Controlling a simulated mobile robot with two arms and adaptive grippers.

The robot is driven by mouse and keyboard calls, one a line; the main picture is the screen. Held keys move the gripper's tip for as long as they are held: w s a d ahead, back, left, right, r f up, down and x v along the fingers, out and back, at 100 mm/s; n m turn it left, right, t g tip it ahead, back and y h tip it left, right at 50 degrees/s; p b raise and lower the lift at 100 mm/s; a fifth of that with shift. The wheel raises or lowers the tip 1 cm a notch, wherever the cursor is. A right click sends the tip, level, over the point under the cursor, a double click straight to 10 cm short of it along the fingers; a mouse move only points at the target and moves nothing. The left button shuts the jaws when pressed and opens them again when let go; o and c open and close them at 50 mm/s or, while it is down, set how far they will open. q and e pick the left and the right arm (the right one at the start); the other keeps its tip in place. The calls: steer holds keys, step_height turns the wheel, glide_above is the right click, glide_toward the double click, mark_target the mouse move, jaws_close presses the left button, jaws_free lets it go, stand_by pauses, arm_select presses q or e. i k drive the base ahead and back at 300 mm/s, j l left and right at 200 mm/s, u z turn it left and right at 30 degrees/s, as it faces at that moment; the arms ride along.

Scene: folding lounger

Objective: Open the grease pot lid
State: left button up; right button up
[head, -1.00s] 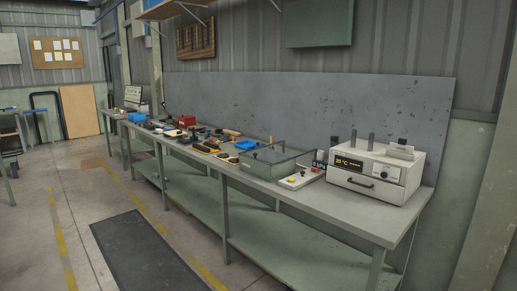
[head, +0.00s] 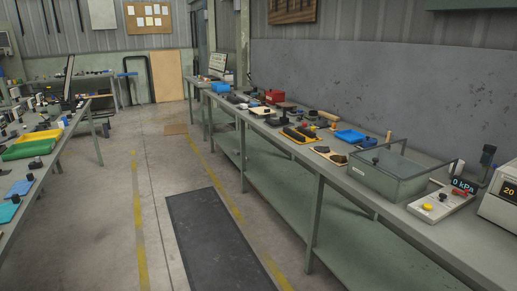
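Neither of my grippers is in the head view. I cannot pick out a grease pot or its lid for certain. Many small dark items stand on the long right workbench (head: 440,238) and on the left bench (head: 62,150), too small to identify. A dark round item (head: 311,115) stands near the middle of the right bench. Another small dark item (head: 35,163) stands on the left bench.
A dark mat (head: 215,235) lies on the open floor between the benches.

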mark_target(369, 140)
steer(key=i, duration=0.7)
steer(key=i+z, duration=0.15)
steer(key=i, duration=0.55)
steer(key=i+j, duration=0.2)
steer(key=i, duration=0.55)
